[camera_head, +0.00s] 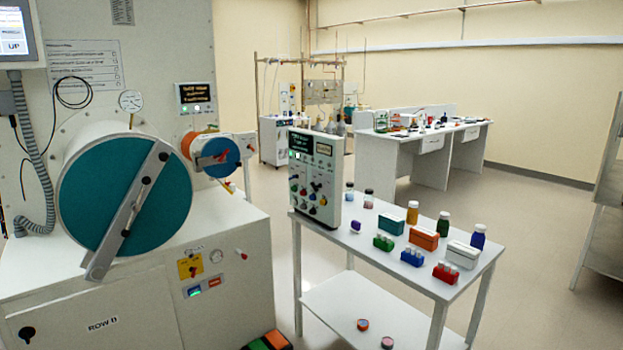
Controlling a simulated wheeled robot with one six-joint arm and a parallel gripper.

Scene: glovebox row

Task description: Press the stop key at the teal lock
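The teal lock (105,200) is a large white drum with a round teal door at the left. A grey bar (128,210) lies diagonally across the door. On the white cabinet front below and right of it is a small panel with a green-lit key (194,291) and a red-orange key (214,283). Their labels are too small to read, so I cannot tell which one is the stop key. My gripper is not in view.
A smaller lock with a blue face and orange ring (187,147) sits behind. A white table (387,272) with a control box (313,175), bottles and blocks stands at right. An orange and green object (267,341) lies low by the cabinet.

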